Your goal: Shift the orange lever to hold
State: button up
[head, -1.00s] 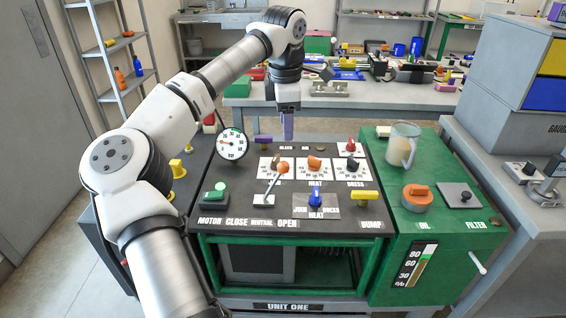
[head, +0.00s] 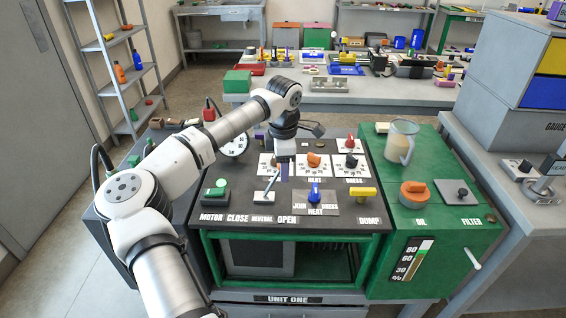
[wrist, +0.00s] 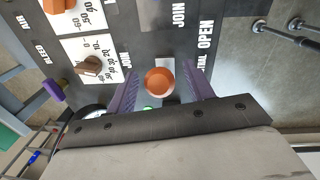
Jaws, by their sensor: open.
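The orange lever's ball knob (wrist: 160,82) lies between the open purple fingers of my gripper (wrist: 160,88) in the wrist view, with a gap on each side. In the head view, my gripper (head: 284,168) points down over the lever and hides the knob. The lever's rod (head: 270,185) shows below, leaning up and right from its pale base by the words CLOSE, NEUTRAL and OPEN. I see no readable "hold" label.
A blue knob (head: 315,194), a yellow handle (head: 363,193) and a green button (head: 220,185) are near the front. A clear jug (head: 401,142) stands on the green cabinet.

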grip_shut()
jog(key=a+h+b, duration=0.1)
jog(key=a+h, duration=0.1)
jog(key=a+r+h, duration=0.1)
jog(key=a+h, duration=0.2)
jog(key=shift+a+b, duration=0.25)
jog(key=shift+b, duration=0.1)
dwell(0.3)
grip_release()
jog(key=shift+a+r, duration=0.1)
jog(key=shift+r, duration=0.05)
jog(key=w+b+v, duration=0.1)
jog(key=b+v, duration=0.1)
jog(key=v, duration=1.1)
jog(key=shift+s+a+r, duration=0.15)
jog(key=shift+s+r, duration=0.15)
jog(key=shift+s, duration=0.15)
